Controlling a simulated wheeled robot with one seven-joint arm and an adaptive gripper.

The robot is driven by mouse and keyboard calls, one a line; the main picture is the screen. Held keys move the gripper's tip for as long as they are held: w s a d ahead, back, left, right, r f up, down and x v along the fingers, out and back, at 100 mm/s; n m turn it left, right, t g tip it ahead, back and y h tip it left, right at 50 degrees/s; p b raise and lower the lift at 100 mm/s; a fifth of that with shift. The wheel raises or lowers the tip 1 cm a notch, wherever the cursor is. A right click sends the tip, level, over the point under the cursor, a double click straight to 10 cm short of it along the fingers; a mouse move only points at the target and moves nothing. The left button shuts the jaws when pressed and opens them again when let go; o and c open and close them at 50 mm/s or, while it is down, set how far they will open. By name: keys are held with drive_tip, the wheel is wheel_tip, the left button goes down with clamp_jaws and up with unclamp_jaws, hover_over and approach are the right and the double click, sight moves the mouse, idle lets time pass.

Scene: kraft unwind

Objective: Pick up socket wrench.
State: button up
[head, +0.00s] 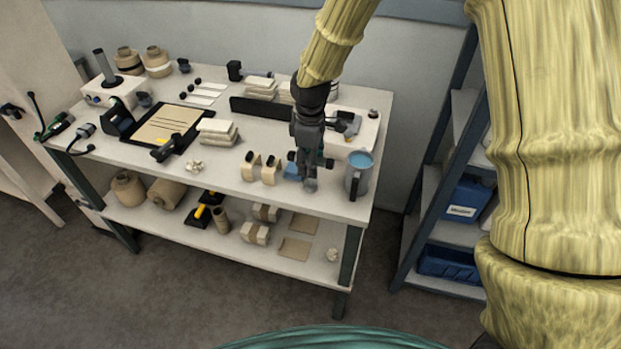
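My gripper (308,168) points down at the front right of the workbench top, just left of a blue-grey mug (358,172). A small grey metallic piece (310,185) shows right below my fingers, at the bench's front edge. It may be part of the socket wrench, but it is too small and covered to be sure. A small blue item (291,171) lies just left of my fingers, partly hidden. I cannot make out whether my fingers are apart or closed, or whether they touch anything.
The workbench (225,178) also holds tape-like tan pieces (251,166), stacked pale pads (217,132), a black clipboard tray (184,146) and paper rolls. A lower shelf (170,222) carries more rolls and boxes. A rack with blue bins (465,195) stands at the right.

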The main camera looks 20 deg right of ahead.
clamp_jaws()
